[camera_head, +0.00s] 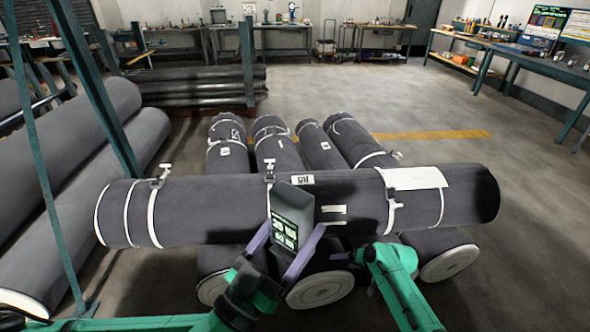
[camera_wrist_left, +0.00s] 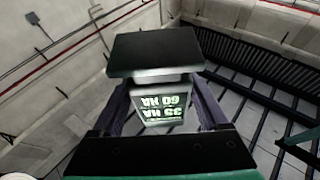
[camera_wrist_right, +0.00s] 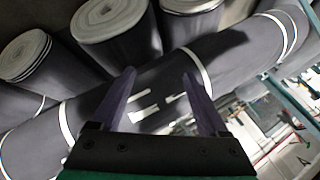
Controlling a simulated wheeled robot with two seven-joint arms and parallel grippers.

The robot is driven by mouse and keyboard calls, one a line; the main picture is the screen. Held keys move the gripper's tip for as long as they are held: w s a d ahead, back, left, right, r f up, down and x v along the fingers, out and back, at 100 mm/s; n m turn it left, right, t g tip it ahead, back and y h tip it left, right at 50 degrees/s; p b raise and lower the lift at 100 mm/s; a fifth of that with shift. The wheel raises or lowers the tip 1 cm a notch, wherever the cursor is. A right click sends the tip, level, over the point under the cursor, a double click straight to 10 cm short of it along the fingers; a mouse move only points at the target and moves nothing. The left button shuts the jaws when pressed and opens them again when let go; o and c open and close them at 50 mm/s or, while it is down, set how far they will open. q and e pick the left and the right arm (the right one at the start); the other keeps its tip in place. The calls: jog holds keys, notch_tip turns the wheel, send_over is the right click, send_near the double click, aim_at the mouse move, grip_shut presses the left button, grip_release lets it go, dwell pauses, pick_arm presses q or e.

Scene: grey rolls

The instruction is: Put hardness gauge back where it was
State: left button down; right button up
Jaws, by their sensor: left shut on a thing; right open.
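The hardness gauge (camera_head: 288,226) is a dark box with a lit screen of pale green digits. My left gripper (camera_head: 293,236) is shut on it, its purple fingers on either side, and holds it upright in front of the long crosswise roll (camera_head: 230,208). In the left wrist view the gauge (camera_wrist_left: 160,98) sits between the fingers, its digits upside down and its dark top plate towards the top of the picture. My right gripper (camera_head: 343,258) is low before the crosswise roll; in the right wrist view its fingers (camera_wrist_right: 158,100) are apart and empty, with the roll behind them.
Several grey rolls lie lengthwise (camera_head: 320,150) under the crosswise roll. White straps with clamps (camera_head: 269,172) and a white sheet (camera_head: 412,178) are on it. More rolls (camera_head: 85,200) lie behind green posts at left. The floor at right (camera_head: 530,190) is clear. Workbenches line the back.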

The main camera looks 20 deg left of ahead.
jog(key=a+r+n+g+y, duration=0.15)
jog(key=a+r, duration=0.35)
jog(key=r, duration=0.5)
jog(key=a+r+n, duration=0.2)
jog(key=a+r, duration=0.2)
jog(key=r, duration=0.5)
jog(key=a+r+n+g+y, duration=0.15)
jog(key=a+r, duration=0.35)
jog(key=r, duration=0.5)
pick_arm(q)
jog(key=shift+s+r, duration=0.1)
jog(key=shift+s, duration=0.05)
pick_arm(e)
notch_tip(320, 180, up, 19)
jog(key=n+g+h, duration=0.1)
jog(key=n+h, duration=0.6)
jog(key=h, duration=0.2)
send_over(295, 234)
jog(key=w, duration=0.2)
jog(key=shift+a, duration=0.4)
jog(key=shift+d+f+h, duration=0.15)
jog(key=shift+f+h, duration=0.05)
jog(key=shift+h, duration=0.2)
notch_tip(295, 234, down, 12)
jog(key=shift+w+r, duration=0.1)
jog(key=shift+r, duration=0.05)
